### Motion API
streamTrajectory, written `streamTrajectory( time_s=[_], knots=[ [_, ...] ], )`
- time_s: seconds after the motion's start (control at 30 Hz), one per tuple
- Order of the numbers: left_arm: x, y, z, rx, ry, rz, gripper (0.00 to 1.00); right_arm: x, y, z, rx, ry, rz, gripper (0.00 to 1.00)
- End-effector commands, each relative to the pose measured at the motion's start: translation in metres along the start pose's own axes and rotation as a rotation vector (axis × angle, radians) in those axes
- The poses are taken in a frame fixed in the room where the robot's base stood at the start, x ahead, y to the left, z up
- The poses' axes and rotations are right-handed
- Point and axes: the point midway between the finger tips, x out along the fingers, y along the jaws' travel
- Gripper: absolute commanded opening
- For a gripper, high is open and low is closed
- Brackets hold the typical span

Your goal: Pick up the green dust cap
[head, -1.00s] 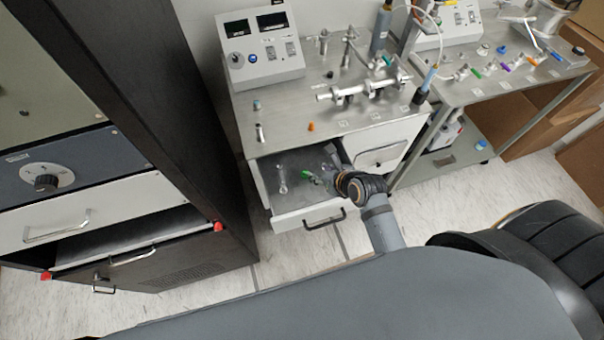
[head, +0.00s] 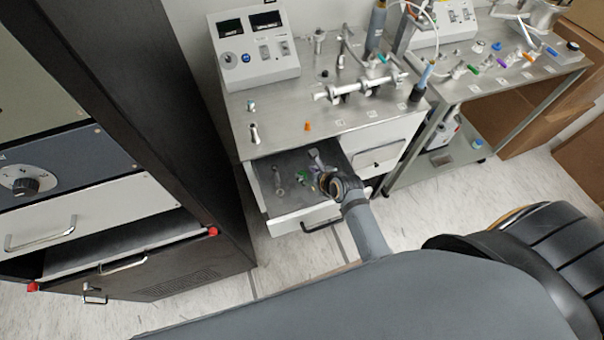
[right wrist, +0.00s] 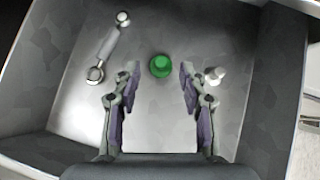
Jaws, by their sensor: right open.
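The green dust cap (right wrist: 160,66) lies on the floor of the open drawer, between and just beyond my right fingertips in the right wrist view. It also shows small in the head view (head: 301,174). My right gripper (right wrist: 158,72) is open and empty, its two fingers on either side of the line to the cap, with no visible contact. In the head view my right gripper (head: 314,174) reaches down into the drawer and partly hides its contents. My left gripper is not in view.
The drawer (head: 286,224) also holds a metal fitting with round ends (right wrist: 109,47) left of the cap and a small pale metal piece (right wrist: 214,76) to the right, near the right finger. Drawer walls surround the gripper. An orange cone (head: 308,126) stands on the cart top above.

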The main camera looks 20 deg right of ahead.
Motion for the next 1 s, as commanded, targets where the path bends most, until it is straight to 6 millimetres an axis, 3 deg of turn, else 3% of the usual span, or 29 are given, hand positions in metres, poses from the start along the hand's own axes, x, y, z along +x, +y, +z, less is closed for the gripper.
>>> streamTrajectory(
  time_s=[0.2, 0.47, 0.77, 1.0],
  knots=[
    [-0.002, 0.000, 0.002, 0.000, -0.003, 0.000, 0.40, 0.033, -0.001, -0.002, 0.001, 0.000, 0.000, 0.43],
    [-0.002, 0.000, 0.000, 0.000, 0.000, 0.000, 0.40, 0.037, -0.001, -0.003, 0.001, 0.000, 0.000, 0.43],
    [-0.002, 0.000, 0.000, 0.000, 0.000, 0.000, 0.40, 0.036, -0.001, -0.003, 0.001, 0.001, 0.000, 0.05],
    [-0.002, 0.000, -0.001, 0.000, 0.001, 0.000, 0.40, 0.036, -0.001, -0.003, 0.001, 0.001, 0.000, 0.04]
  ],
)
